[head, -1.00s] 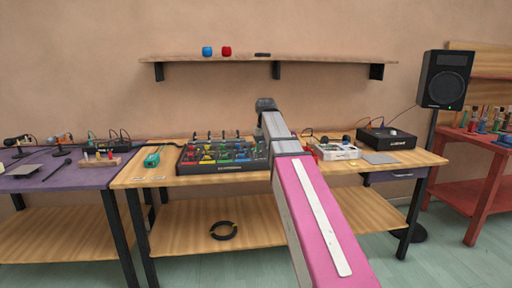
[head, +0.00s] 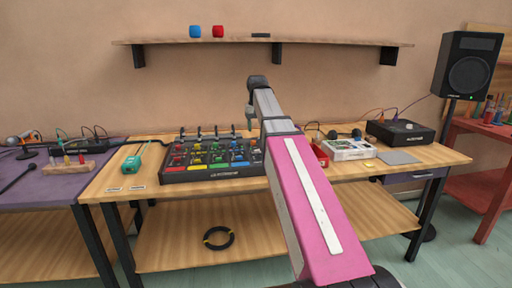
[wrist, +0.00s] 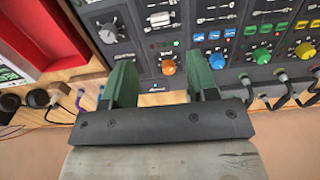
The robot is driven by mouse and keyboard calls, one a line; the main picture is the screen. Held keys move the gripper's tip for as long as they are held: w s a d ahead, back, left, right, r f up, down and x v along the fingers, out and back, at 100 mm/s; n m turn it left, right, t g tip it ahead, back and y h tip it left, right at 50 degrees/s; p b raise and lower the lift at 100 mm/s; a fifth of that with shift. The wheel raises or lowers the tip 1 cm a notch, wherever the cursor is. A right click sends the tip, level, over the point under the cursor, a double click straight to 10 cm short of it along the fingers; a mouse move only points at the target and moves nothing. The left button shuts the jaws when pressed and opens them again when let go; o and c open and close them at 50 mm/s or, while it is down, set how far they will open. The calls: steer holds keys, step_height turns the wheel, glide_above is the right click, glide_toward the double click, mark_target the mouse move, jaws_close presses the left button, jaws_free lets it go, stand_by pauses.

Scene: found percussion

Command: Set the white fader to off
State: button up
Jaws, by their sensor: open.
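The black mixer (head: 212,160) with rows of coloured controls stands on the wooden bench. In the wrist view its panel (wrist: 188,40) fills the upper part, with an orange knob (wrist: 168,67), a blue knob (wrist: 217,60) and a green knob (wrist: 262,55). A pale grey control (wrist: 159,18) shows near the top; I cannot tell whether it is the white fader or where that is set. My gripper (wrist: 160,62) is open above the panel edge, its green fingers on either side of the orange knob in the picture, holding nothing. My arm hides the mixer's right end in the head view.
A red box (wrist: 45,35) lies beside the panel, with cables (wrist: 290,90) along its edge. A white device (head: 348,150) and a black box (head: 398,133) stand on the bench to the right. A teal device (head: 132,163) lies left of the mixer.

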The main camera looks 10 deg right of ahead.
mark_target(257, 148)
step_height(257, 148, down, 10)
stand_by(0.5)
steer(key=shift+s, duration=0.1)
jaws_close()
